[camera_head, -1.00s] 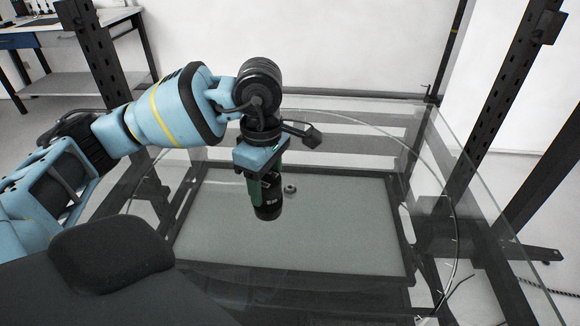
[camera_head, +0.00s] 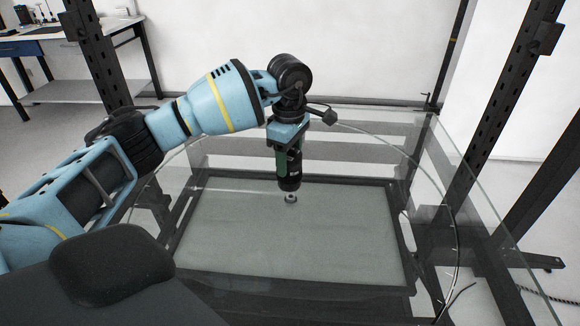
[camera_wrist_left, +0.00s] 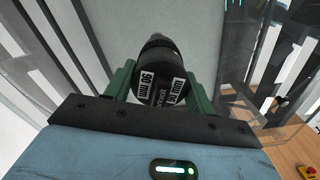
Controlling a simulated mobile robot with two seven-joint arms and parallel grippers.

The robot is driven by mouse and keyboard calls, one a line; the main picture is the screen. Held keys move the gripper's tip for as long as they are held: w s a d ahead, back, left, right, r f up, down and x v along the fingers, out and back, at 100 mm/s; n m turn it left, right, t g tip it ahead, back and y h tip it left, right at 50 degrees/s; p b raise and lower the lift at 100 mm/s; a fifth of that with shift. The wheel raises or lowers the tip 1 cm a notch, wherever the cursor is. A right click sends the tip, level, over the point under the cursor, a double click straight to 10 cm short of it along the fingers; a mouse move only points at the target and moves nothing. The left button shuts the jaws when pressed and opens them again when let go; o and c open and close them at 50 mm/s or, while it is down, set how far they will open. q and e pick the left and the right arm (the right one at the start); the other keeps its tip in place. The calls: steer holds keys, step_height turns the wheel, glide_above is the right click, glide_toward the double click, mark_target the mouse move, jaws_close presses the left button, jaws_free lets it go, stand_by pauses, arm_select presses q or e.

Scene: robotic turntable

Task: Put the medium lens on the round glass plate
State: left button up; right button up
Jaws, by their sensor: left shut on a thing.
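My left gripper (camera_head: 288,168) is shut on the black medium lens (camera_head: 289,183). The lens hangs upright below the fingers, over the round glass plate (camera_head: 225,205). In the left wrist view the lens (camera_wrist_left: 160,85) sits between the two green fingers of the gripper (camera_wrist_left: 163,82), with white print on its near end. I cannot tell whether the lens touches the glass. My right gripper is not in view.
Dark metal posts (camera_head: 497,95) stand at the right and back left. A workbench (camera_head: 75,40) is at the far left. The glass around the lens is clear.

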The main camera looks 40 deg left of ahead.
arm_select(q)
steer(key=shift+w, duration=0.15)
steer(key=shift+w+a+f, duration=0.1)
steer(key=shift+f, duration=1.6)
steer(key=shift+f, duration=0.15)
steer(key=o, duration=1.3)
step_height(320, 180, up, 12)
steer(key=shift+r, duration=0.1)
